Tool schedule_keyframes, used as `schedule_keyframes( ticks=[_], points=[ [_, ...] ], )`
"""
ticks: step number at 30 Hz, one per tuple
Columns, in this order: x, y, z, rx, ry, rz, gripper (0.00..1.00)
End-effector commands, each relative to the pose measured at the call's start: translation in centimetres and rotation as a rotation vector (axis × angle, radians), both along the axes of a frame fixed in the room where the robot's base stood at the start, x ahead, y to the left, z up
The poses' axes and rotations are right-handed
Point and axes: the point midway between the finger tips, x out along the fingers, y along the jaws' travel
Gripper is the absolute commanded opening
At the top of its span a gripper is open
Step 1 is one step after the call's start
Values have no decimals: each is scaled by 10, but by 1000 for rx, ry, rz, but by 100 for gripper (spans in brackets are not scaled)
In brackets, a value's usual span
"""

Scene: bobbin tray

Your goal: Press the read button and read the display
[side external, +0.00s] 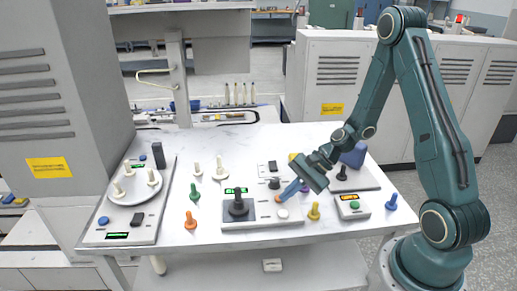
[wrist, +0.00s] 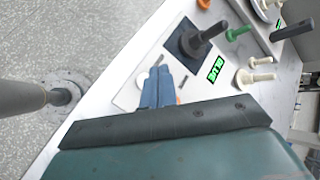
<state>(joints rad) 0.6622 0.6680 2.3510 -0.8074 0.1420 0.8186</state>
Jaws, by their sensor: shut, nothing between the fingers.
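A pale instrument box (side external: 262,222) stands at the table's front middle, with a black peg (side external: 238,205) on a dark plate. Its lit green display (side external: 236,190) is partly behind the peg; it also shows in the wrist view (wrist: 215,69), tilted, its characters too small to read surely. A round white button (side external: 283,213) is on the box's right part. My gripper (side external: 280,198) has its blue fingers shut and empty, pointing down just above and behind the button in the side view. In the wrist view the fingers (wrist: 160,70) cover part of the box; contact cannot be told.
A left unit (side external: 105,236) has a blue button and green display. Green (side external: 194,194), orange (side external: 191,221) and yellow (side external: 314,212) bobbins stand around the middle box. The table's front edge is close.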

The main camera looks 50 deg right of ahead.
Motion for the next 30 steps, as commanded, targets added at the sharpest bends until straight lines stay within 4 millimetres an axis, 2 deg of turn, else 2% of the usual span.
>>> schedule_keyframes(
  ticks=[10,30],
  points=[
    [0,0,21,-1,-1,-1,0],
    [0,0,22,0,-1,1,0]
  ],
)
